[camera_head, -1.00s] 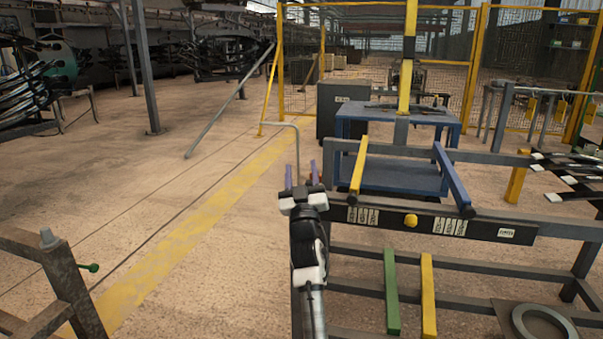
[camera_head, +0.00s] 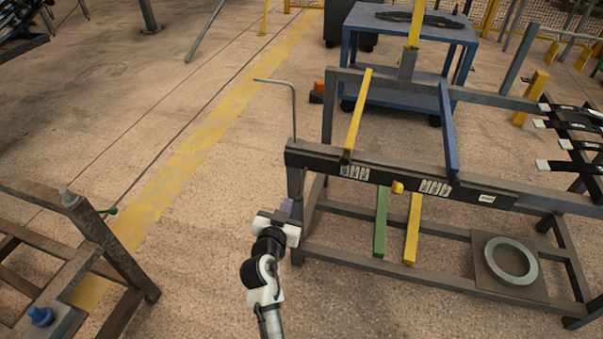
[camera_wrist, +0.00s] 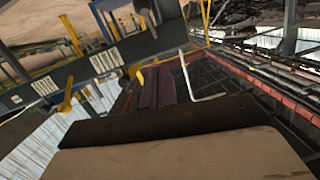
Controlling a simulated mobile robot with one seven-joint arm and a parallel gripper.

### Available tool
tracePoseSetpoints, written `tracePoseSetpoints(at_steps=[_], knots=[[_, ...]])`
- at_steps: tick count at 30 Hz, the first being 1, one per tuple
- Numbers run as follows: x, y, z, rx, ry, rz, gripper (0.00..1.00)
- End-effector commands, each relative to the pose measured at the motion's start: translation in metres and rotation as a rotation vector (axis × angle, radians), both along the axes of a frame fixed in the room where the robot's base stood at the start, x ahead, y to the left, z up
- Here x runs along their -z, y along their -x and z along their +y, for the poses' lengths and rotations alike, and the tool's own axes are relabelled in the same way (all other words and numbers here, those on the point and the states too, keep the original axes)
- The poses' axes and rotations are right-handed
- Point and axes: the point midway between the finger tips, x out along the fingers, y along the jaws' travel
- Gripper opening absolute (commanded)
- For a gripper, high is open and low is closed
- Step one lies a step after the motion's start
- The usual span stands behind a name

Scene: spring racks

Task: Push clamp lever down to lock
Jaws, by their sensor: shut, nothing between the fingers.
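A thin grey rod with a bent top (camera_head: 294,112) rises at the left end of the dark rack beam (camera_head: 325,160); it is the most lever-like part near me, but I cannot tell for sure that it is the clamp lever. It stands upright, its top arm pointing left. In the wrist view the bent rod (camera_wrist: 187,78) is just right of my fingers. My gripper (camera_head: 286,207), with purple fingers, is shut and empty, left of the rack's front left post and below the beam end in the picture. The fingers also show in the wrist view (camera_wrist: 158,86). Contact cannot be told.
Yellow (camera_head: 357,112) and blue (camera_head: 448,130) bars extend back from the beam. A yellow knob (camera_head: 397,188) sits on its front. A rusty rack (camera_head: 105,250) with a green-ended pin (camera_head: 110,211) stands at left. Open floor lies between. A blue cart (camera_head: 400,89) stands behind.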

Motion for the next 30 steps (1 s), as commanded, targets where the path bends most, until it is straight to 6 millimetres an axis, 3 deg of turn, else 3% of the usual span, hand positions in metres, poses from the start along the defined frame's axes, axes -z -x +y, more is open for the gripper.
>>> tracePoseSetpoints(at_steps=[3, 7, 23, 24, 30], knots=[[-0.002, 0.016, -0.003, 0.022, -0.006, 0.027, 0.00], [0.000, 0.012, -0.007, 0.030, -0.007, 0.032, 0.00], [0.017, -0.080, -0.033, 0.029, -0.008, 0.029, 0.00], [0.030, -0.078, -0.031, 0.026, -0.006, 0.035, 0.00], [0.053, -0.079, -0.029, 0.027, -0.007, 0.031, 0.00]])
